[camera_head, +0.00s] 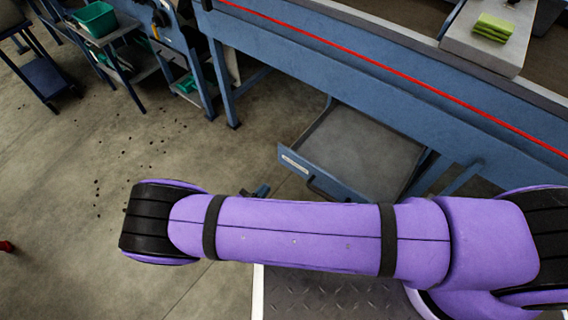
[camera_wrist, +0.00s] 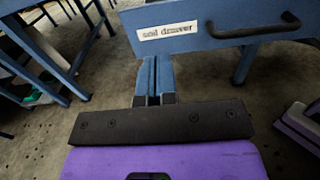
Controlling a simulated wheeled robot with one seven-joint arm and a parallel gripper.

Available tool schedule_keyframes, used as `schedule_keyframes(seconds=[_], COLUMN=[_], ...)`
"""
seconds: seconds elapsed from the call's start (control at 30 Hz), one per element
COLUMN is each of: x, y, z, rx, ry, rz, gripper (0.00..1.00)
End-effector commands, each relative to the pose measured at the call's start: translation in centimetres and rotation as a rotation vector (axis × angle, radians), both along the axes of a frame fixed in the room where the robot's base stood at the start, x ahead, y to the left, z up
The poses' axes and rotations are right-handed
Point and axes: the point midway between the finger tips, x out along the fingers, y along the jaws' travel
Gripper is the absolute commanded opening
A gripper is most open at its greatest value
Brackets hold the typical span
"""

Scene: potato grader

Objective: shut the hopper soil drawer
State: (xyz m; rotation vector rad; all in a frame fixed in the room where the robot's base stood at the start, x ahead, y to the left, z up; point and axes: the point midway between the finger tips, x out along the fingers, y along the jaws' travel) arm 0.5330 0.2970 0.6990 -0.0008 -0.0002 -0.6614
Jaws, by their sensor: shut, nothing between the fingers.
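The soil drawer (camera_head: 357,150) is a shallow blue tray with a grey floor, pulled out under the blue hopper frame in the head view. Its front panel (camera_wrist: 220,24) fills the top of the wrist view, with a white label reading "soil drawer" (camera_wrist: 167,31) and a dark bar handle (camera_wrist: 254,27) to the right. My gripper (camera_wrist: 153,62) is shut and empty, its blue fingertips just below the label in the picture. I cannot tell whether they touch the panel. In the head view only a bit of my gripper (camera_head: 262,190) shows past my purple arm, near the drawer's front left corner.
The blue hopper side (camera_head: 400,85) with a red line runs across the upper right. A yellow-green sponge stack (camera_head: 492,27) lies on a grey ledge. A green bin (camera_head: 96,19) stands on a table at upper left. The floor at left is open, with scattered dark crumbs.

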Motion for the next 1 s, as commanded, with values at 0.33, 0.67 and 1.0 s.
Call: schedule_keyframes(seconds=[0.33, 0.67, 1.0], x=[3.8, 8.5, 10.8], y=[-3.0, -6.7, -8.5], z=[0.0, 0.0, 0.0], rx=[-0.003, -0.001, 0.001], ry=[0.0, 0.0, -0.001], rz=[-0.002, -0.002, -0.001], gripper=[0.0, 0.0, 0.0])
